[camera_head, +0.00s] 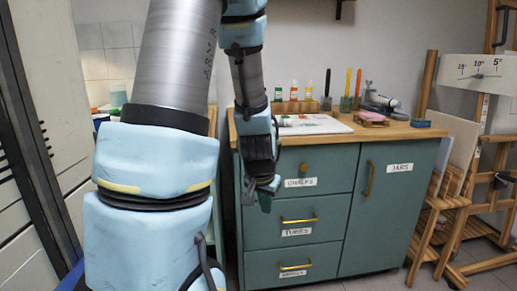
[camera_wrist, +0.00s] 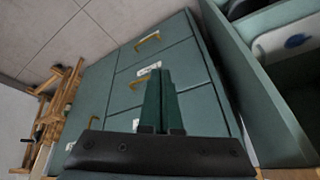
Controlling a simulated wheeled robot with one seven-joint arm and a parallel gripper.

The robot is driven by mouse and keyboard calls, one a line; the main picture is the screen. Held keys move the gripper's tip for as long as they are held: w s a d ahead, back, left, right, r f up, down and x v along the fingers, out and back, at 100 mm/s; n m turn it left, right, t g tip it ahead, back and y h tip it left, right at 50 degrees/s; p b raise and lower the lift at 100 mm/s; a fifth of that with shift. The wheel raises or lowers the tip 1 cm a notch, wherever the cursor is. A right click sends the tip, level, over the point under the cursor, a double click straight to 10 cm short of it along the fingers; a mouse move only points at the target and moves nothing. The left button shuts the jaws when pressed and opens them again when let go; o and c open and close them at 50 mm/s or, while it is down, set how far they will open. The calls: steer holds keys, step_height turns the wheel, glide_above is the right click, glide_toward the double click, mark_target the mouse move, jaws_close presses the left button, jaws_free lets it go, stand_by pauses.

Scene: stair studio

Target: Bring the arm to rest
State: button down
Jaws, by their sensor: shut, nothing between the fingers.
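My gripper (camera_head: 266,203) hangs downward in front of the left side of the green cabinet (camera_head: 345,215) in the head view. Its dark fingers are shut with nothing between them. In the wrist view my gripper (camera_wrist: 160,72) shows as two green fingers side by side, with the cabinet's drawer fronts behind them. Whether the fingers touch the cabinet I cannot tell. The arm is bent, with its upper part close to the head camera and hiding much of the left side.
The cabinet's drawers, labelled CHALKS (camera_head: 300,182) and TUBES (camera_head: 297,232), look shut in the head view. Bottles, brushes and a white tray (camera_head: 312,125) stand on its wooden top. A wooden easel (camera_head: 490,165) and stacked boards are at right. An open green compartment (camera_wrist: 262,95) shows in the wrist view.

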steer(key=s+a+r+n+g+y, duration=0.1)
steer(key=s+a+r+n+g, duration=0.1)
steer(key=s+a+r+n, duration=0.45)
step_height(320, 180, up, 13)
steer(key=s+a+m+p, duration=0.2)
steer(key=p, duration=1.2)
steer(key=shift+s+a+g+p, duration=0.15)
steer(key=shift+a+g+p, duration=0.05)
steer(key=shift+g+p, duration=0.15)
steer(key=shift+f, duration=0.15)
